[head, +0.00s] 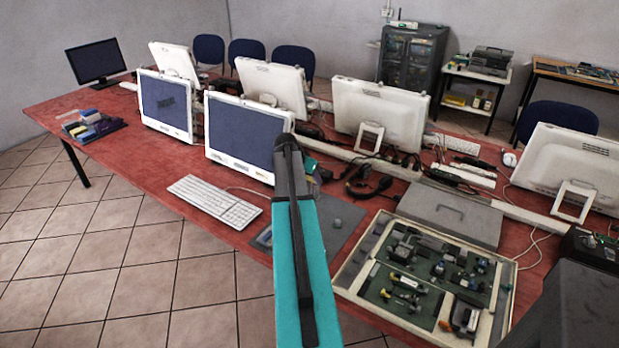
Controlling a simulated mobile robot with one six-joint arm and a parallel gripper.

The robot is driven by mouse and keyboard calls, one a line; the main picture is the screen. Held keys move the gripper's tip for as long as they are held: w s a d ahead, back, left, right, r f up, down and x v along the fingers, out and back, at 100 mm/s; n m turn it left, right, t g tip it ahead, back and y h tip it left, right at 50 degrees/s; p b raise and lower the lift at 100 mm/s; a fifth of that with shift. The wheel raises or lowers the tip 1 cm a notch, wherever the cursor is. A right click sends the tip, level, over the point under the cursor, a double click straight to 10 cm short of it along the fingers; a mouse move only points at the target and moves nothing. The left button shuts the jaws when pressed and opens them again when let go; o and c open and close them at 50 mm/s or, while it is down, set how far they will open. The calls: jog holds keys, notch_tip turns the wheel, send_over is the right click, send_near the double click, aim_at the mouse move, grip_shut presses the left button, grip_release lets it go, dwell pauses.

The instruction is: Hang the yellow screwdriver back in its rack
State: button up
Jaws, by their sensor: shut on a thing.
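My own teal arm (305,265) rises from the bottom edge and reaches over the table's front edge. Its dark upper end is in front of a white monitor. I cannot make out the gripper's fingers or anything held in them; that end is hidden behind my arm. I cannot pick out a yellow screwdriver. No screwdriver rack can be told apart for sure. A shallow tray (352,262) with a green inside lies at the lower right and holds several small tools and parts, too small to name.
The red table (135,170) carries several white monitors (380,115), a keyboard (212,200), a grey flat case (450,212) and loose cables (370,185). Small coloured boxes (90,125) sit at the far left. A dark bulky object (580,305) fills the lower right corner. Tiled floor (120,260) is free at left.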

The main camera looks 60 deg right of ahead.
jog(key=shift+f, duration=0.2)
dwell(0.4)
jog(key=o, duration=1.2)
jog(key=shift+c, duration=0.2)
jog(key=shift+r, duration=0.1)
jog(key=b+v, duration=0.2)
jog(key=v, duration=1.1)
jog(key=shift+a+r+b, duration=0.25)
jog(key=shift+b, duration=0.05)
jog(key=shift+r, duration=0.15)
jog(key=shift+r+p, duration=1.75)
jog(key=shift+r, duration=1.15)
